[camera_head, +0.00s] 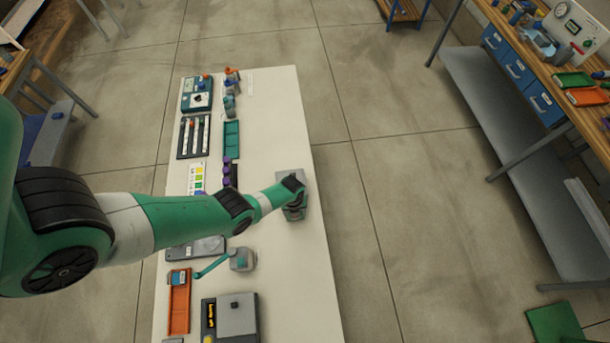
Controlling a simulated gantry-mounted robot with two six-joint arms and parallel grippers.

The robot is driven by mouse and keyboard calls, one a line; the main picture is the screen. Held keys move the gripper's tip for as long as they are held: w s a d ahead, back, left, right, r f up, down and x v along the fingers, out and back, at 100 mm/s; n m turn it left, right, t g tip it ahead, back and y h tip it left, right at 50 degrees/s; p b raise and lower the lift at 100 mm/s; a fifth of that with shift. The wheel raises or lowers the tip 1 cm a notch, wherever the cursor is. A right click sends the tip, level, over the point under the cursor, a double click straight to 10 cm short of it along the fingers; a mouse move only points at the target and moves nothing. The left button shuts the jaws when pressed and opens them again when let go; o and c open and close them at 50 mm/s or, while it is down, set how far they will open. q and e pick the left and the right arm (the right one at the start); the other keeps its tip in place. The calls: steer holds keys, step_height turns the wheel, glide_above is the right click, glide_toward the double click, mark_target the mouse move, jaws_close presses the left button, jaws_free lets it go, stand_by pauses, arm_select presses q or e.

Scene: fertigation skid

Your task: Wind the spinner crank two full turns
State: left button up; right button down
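A grey unit (242,259) with a teal lever (212,266) reaching left from it sits on the white table; it looks like a crank, but I cannot tell for sure that it is the spinner crank. My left arm crosses the table from the left. My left gripper (296,212) points down near the table's right edge, above and to the right of the grey unit in the picture and apart from it. Its fingers are too small and hidden to tell whether they are open or hold anything. My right gripper is not in view.
The white table (270,110) carries a teal tray (231,135), an orange tray (179,305), a grey box (237,315) and a dark rack (193,136). My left arm hides part of the table's middle. Its upper right is bare. A workbench (560,85) stands at the right.

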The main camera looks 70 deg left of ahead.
arm_select(q)
step_height(320, 180, down, 2)
steer(key=shift+a+f+b, duration=0.1)
steer(key=shift+b, duration=0.4)
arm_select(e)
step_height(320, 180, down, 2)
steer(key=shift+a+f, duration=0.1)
arm_select(q)
jaws_close()
steer(key=c, duration=0.7)
jaws_free()
steer(key=c, duration=0.4)
steer(key=shift+o, duration=0.2)
steer(key=shift+s, duration=0.15)
steer(key=shift+o, duration=0.9)
steer(key=shift+s+a+p, duration=0.35)
steer(key=shift+s+p, duration=0.15)
steer(key=shift+s, duration=0.25)
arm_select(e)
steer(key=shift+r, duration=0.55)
